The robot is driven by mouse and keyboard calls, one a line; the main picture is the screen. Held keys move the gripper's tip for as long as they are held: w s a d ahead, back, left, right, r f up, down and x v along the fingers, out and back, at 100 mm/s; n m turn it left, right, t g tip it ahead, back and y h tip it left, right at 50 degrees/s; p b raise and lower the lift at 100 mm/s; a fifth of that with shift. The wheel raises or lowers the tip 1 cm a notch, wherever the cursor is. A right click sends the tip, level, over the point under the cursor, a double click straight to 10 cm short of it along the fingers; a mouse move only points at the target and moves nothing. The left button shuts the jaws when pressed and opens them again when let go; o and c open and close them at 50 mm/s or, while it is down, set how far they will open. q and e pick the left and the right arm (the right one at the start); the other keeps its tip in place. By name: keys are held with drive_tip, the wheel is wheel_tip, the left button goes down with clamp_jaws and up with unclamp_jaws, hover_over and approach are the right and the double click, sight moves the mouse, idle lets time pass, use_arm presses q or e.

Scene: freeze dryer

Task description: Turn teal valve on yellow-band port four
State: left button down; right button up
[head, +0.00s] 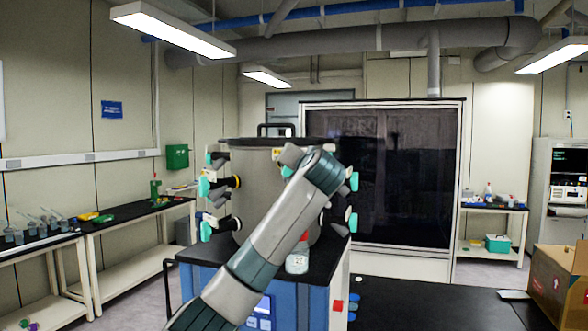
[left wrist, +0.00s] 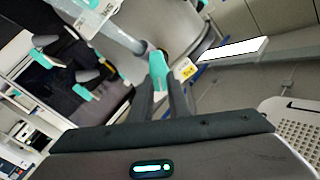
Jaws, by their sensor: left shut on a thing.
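The grey freeze-dryer drum (head: 240,165) carries several ports with teal valves along its left and right sides. A teal valve (head: 287,171) shows at the drum's front, partly behind my left arm, below a small yellow label (head: 277,154). In the left wrist view, my left gripper (left wrist: 160,84) is shut on a teal valve handle (left wrist: 158,68), with a finger on either side. A yellow label (left wrist: 187,68) is beside it; its number is too small to read. My right gripper is out of view.
A bottle with a red cap (head: 298,258) stands on the dryer's black top, close to my left forearm. Other teal valves (head: 352,222) stick out at the drum's right. A cardboard box (head: 560,285) sits at the far right. The black table (head: 430,305) is mostly clear.

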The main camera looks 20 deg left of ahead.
use_arm(q)
drive_tip(key=m, duration=0.1)
drive_tip(key=m+b, duration=0.1)
drive_tip(key=m, duration=0.3)
drive_tip(key=shift+w+d+f, duration=0.1)
drive_tip(key=shift+d+f, duration=0.1)
drive_tip(key=shift+d, duration=0.05)
idle(0.4)
drive_tip(key=c, duration=1.7)
unclamp_jaws()
drive_tip(key=shift+f+b, duration=0.1)
drive_tip(key=shift+b, duration=0.25)
drive_tip(key=b+v, duration=0.8)
drive_tip(key=v, duration=0.9)
drive_tip(key=shift+d+b, duration=0.15)
drive_tip(key=shift+b, duration=0.25)
